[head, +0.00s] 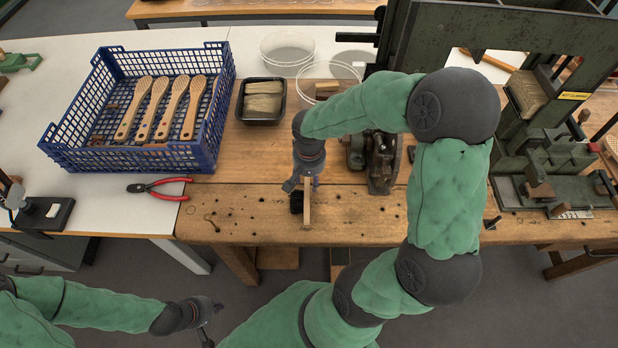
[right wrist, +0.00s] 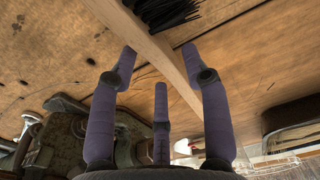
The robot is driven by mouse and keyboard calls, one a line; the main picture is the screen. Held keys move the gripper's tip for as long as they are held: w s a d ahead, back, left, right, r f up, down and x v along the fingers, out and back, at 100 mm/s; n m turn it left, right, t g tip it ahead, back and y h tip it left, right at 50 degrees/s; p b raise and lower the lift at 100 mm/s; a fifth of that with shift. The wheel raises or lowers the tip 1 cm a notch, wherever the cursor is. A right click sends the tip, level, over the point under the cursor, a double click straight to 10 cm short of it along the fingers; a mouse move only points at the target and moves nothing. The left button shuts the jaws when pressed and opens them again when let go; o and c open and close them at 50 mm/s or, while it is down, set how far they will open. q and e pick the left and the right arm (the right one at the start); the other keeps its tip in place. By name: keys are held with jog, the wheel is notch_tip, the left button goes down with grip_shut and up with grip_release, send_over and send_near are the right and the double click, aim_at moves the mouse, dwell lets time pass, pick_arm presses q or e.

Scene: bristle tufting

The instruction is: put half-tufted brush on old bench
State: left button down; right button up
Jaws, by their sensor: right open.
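The half-tufted brush has a pale wooden body (head: 307,208) and black bristles (head: 296,202). It is at the old wooden bench (head: 250,200), near its front edge, and seems to rest on the top. My right gripper (head: 303,183) is right over the brush, partly hiding it. In the right wrist view the brush's wooden body (right wrist: 150,45) runs between the spread purple fingers (right wrist: 165,75), which are open. Whether any finger touches it is unclear. My left gripper (head: 206,322) hangs low at the left, away from the bench; its jaws are too small to read.
A blue crate (head: 180,158) with several wooden brushes stands on the white table at left. A black tray (head: 262,118) holds bristle fibre. Red pliers (head: 160,185) lie near the crate. A metal plane-like tool (head: 382,165) and a green machine (head: 540,150) stand to the right.

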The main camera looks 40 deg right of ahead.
notch_tip(320, 180, up, 11)
jog(key=p, duration=0.3)
jog(key=shift+s+a, duration=0.15)
jog(key=shift+s, duration=0.05)
